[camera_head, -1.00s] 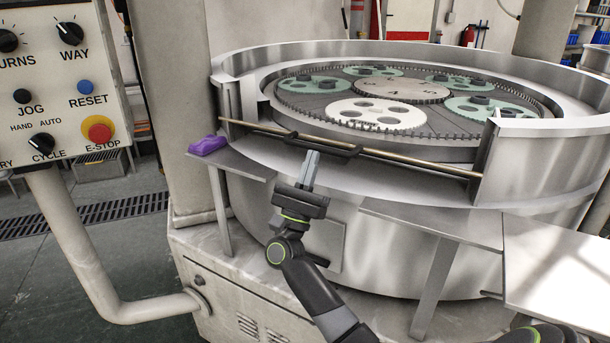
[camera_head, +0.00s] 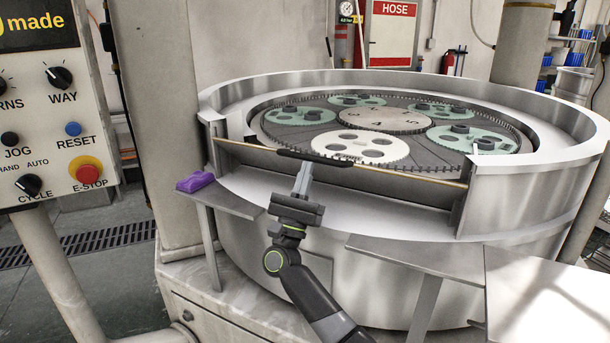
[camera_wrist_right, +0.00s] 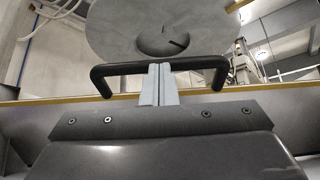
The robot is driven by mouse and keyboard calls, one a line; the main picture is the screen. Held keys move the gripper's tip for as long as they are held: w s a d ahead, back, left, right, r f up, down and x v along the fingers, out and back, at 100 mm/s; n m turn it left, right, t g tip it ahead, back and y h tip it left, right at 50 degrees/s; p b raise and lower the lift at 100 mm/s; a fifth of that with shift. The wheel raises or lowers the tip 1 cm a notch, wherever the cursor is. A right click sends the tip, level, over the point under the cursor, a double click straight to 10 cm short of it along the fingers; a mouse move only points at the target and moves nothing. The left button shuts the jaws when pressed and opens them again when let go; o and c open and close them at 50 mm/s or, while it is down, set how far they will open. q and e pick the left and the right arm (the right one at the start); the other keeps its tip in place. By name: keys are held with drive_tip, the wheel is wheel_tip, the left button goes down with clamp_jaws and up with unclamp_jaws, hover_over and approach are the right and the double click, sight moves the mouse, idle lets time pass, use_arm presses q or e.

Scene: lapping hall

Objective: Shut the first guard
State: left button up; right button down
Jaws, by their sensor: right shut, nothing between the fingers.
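The guard (camera_head: 415,180) is a long panel with a brass-coloured top edge, spanning the front gap in the round machine's steel wall. It looks raised, though I cannot tell whether it is fully upright. Its black bar handle (camera_head: 315,157) is at the middle of the top edge. My right gripper (camera_head: 304,168) is shut and empty, with its fingertips at the handle from the front. In the right wrist view the shut fingers (camera_wrist_right: 158,85) stand between the ends of the handle (camera_wrist_right: 112,70) and overlap its bar. My left gripper is not in view.
Inside the wall (camera_head: 535,187) lie green carriers and one white carrier (camera_head: 360,147). A purple object (camera_head: 195,182) rests on a small shelf (camera_head: 232,202) at the left. A control panel (camera_head: 50,110) stands farther left. A flat ledge (camera_head: 415,255) juts out at the front right.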

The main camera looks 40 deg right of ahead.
drive_tip(key=w+d+r+g+y+p, duration=0.1)
drive_tip(key=w+d+r+y+p, duration=0.1)
drive_tip(key=d+r, duration=0.3)
drive_tip(key=w+d+r+g+y+p, duration=0.1)
drive_tip(key=w+d+r+p, duration=0.2)
drive_tip(key=d+r+p, duration=0.1)
drive_tip(key=shift+w+d+r+y+p, duration=0.4)
drive_tip(key=shift+d+r, duration=0.2)
drive_tip(key=shift+d, duration=0.6)
drive_tip(key=shift+a+f, duration=0.1)
drive_tip(key=shift+f, duration=0.1)
